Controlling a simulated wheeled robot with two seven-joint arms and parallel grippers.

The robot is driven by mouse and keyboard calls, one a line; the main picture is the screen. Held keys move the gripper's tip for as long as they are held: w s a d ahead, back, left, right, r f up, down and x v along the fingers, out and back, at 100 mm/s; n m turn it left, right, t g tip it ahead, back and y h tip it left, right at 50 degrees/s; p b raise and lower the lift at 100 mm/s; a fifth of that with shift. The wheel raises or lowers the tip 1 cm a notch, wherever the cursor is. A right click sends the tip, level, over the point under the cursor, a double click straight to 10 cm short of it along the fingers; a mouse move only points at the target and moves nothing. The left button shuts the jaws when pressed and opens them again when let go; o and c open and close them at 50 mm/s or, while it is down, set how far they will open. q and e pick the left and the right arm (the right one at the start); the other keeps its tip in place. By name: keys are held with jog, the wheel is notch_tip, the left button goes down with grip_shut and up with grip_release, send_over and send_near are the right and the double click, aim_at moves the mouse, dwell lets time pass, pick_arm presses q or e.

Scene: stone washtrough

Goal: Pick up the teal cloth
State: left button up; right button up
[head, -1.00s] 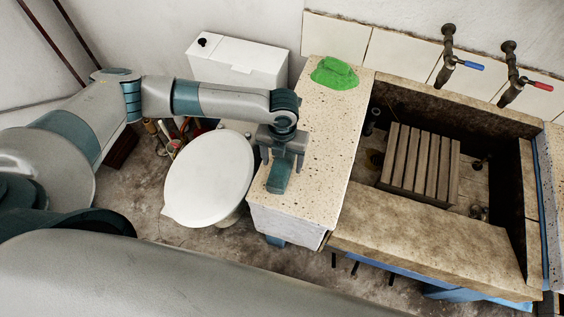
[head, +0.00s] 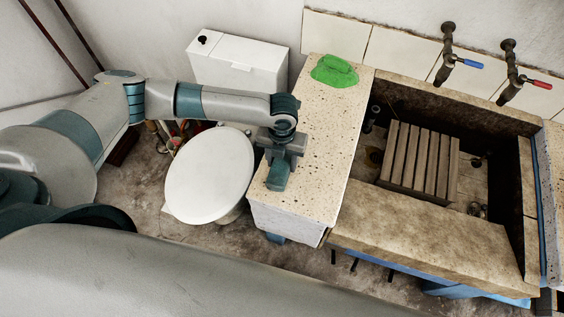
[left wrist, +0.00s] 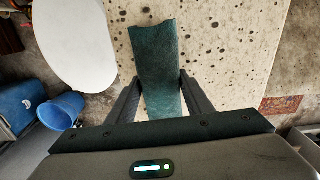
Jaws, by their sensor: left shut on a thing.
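The teal cloth (head: 277,175) is a small folded strip at the near left edge of the speckled stone ledge (head: 322,150). My left gripper (head: 283,158) points down over the cloth, with its fingers shut on it. In the left wrist view the cloth (left wrist: 157,50) runs as a long strip between the two fingers of my left gripper (left wrist: 160,84). I cannot tell whether the cloth is clear of the ledge. My right gripper is not in view.
A green cloth-like bundle (head: 334,71) lies at the ledge's far end. A white toilet lid (head: 210,175) is left of the ledge, with a cistern (head: 237,63) behind. The stone trough right of it holds a slatted wooden rack (head: 420,160). Two taps stick out above.

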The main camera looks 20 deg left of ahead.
pick_arm(q)
jog(key=shift+r, duration=0.15)
jog(key=shift+r+b, duration=0.45)
jog(key=shift+r, duration=0.05)
notch_tip(320, 180, up, 2)
jog(key=shift+r+b, duration=0.2)
jog(key=shift+b, duration=0.5)
jog(key=d+r+b, duration=0.4)
jog(key=d+r, duration=0.3)
jog(key=d, duration=0.4)
jog(key=shift+w+d+r, duration=0.2)
jog(key=shift+w+d, duration=0.15)
jog(key=shift+w, duration=0.05)
jog(key=shift+a+f, duration=0.1)
